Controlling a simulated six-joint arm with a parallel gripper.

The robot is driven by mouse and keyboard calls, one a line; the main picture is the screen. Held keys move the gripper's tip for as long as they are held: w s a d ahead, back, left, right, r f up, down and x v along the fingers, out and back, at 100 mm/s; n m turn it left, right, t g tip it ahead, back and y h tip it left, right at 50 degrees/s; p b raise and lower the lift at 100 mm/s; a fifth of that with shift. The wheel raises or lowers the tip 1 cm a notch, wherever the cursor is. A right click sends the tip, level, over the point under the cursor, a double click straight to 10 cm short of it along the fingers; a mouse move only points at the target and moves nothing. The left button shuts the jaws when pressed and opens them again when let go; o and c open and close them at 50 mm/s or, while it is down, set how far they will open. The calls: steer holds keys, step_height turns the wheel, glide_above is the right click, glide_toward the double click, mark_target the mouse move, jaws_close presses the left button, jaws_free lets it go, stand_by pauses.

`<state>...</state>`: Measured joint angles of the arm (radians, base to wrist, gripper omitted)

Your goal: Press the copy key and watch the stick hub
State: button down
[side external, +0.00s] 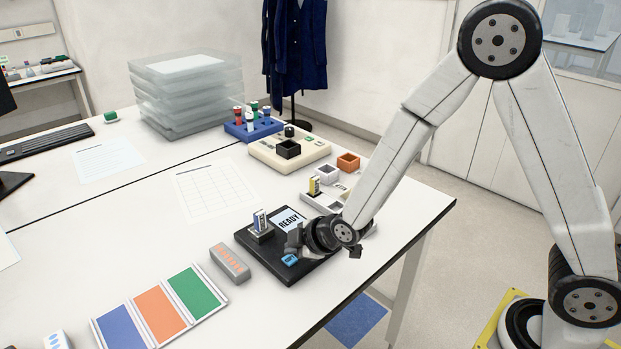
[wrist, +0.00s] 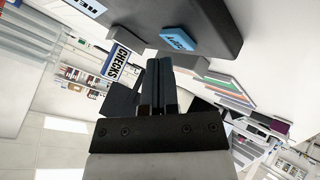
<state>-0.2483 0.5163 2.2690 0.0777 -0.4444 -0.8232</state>
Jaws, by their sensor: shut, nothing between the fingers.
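The stick hub (side external: 247,239) is a flat black unit on the table with a screen (side external: 288,219) reading "READY". A grey and blue stick (side external: 260,222) stands upright in a socket at its left side. The blue copy key (side external: 290,260) is on the hub's near edge, and it also shows in the wrist view (wrist: 178,39) with its lettering turned over. My gripper (wrist: 160,64) is shut and empty, with its fingertips just short of the key in the wrist view. In the side view my gripper covers the hub's right part; I cannot see contact with the key.
A grey block with orange marks (side external: 230,263) and a blue, orange and green board (side external: 203,288) lie left of the hub. A white holder with a yellow stick (side external: 314,186), a beige unit (side external: 262,148) and a blue tube rack (side external: 240,134) stand behind. The table's right edge is close.

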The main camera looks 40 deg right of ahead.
mark_target(294, 260)
steer(key=shift+f, duration=0.75)
stand_by(0.9)
steer(key=shift+r, duration=0.1)
stand_by(0.3)
steer(key=shift+r, duration=0.7)
steer(key=shift+r, duration=2.5)
